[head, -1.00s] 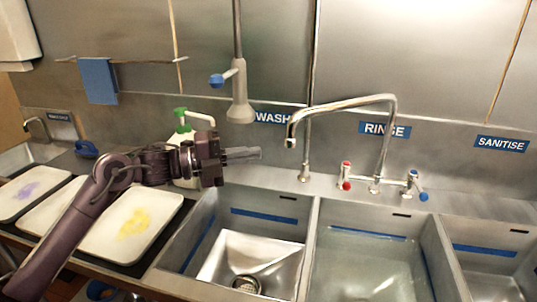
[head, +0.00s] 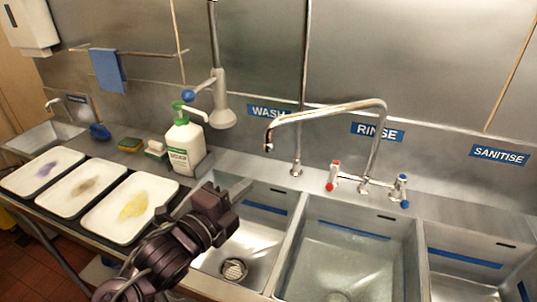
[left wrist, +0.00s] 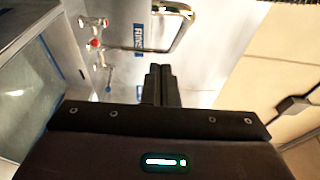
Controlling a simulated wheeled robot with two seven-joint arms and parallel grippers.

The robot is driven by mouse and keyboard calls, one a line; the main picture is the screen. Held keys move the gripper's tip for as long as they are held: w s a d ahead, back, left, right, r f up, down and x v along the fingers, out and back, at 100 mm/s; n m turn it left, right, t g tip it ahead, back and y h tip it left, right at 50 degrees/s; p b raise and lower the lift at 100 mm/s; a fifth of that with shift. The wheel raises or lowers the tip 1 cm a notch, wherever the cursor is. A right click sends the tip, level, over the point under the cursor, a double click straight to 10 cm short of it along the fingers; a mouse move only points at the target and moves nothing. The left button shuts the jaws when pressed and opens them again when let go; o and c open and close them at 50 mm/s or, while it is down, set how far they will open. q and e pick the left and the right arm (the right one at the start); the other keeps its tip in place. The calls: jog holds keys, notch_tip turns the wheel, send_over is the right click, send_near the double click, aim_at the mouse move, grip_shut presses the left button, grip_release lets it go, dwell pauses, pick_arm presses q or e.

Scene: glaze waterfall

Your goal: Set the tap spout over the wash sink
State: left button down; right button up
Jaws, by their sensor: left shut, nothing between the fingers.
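The chrome tap spout (head: 325,112) rises from between the red and blue tap handles behind the rinse sink and swings left. In the head view its downturned end appears above the back of the wash sink (head: 258,232), left of the divider. My left gripper (head: 215,207) is over the near left part of the wash sink, in front and left of the spout, apart from it. In the left wrist view its fingers (left wrist: 160,72) are shut and empty, with the spout (left wrist: 183,25) beyond them. My right gripper is not in view.
The rinse sink (head: 350,250) holds water; the sanitise sink (head: 470,265) is at right. Three stained trays (head: 125,190) stand left. The red tap handle (head: 333,175) and blue one (head: 402,190) flank the spout base.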

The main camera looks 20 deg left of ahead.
pick_arm(q)
jog(key=w+b, duration=0.4)
jog(key=w, duration=0.8)
jog(key=shift+w+d, duration=0.2)
jog(key=shift+w, duration=0.15)
jog(key=shift+d+f, duration=0.1)
jog(key=w+a, duration=0.3)
jog(key=w, duration=0.1)
jog(key=shift+a+p, duration=0.35)
jog(key=shift+s, duration=0.1)
